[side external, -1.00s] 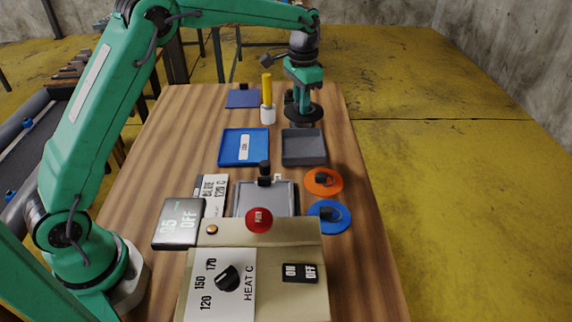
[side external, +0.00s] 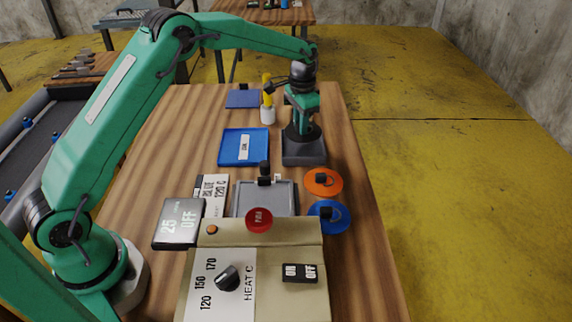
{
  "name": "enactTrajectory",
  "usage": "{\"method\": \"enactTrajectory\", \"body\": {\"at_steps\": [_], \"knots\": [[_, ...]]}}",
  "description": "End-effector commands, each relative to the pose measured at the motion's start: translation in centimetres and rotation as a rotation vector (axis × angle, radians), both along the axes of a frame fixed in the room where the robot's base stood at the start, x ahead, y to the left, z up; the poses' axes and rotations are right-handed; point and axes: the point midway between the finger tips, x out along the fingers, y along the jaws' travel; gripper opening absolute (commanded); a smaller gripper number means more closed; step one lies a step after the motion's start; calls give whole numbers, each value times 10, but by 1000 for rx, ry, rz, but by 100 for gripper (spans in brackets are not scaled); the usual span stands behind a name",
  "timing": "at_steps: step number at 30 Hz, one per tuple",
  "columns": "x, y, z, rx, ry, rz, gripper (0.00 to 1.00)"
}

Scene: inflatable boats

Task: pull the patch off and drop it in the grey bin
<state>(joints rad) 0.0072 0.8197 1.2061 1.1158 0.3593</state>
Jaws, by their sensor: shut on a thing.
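The grey bin (side external: 306,161) stands on the wooden table, right of the blue tray; my gripper and its load hide its back part. My gripper (side external: 302,125) points down over the bin and is shut on a dark round thing (side external: 302,139), which looks like a patch. This thing is low at the bin; I cannot tell whether it touches the bottom. An orange disc (side external: 315,188) and a blue disc (side external: 338,223), each with a black tab, lie in front of the bin.
A blue tray (side external: 225,157), a yellow-handled tool in a white holder (side external: 267,116) and a dark blue pad (side external: 241,99) are nearby. In front are a beige heat control box (side external: 310,240), a grey plate (side external: 247,198) and a display panel (side external: 175,229).

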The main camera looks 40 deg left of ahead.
Motion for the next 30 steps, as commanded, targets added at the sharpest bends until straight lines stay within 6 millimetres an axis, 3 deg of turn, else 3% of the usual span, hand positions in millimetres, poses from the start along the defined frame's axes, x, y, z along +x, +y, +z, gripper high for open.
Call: {"method": "enactTrajectory", "body": {"at_steps": [11,30], "knots": [[0,0,-7,0,0,0,0],[0,0,-43,0,0,0,0]]}}
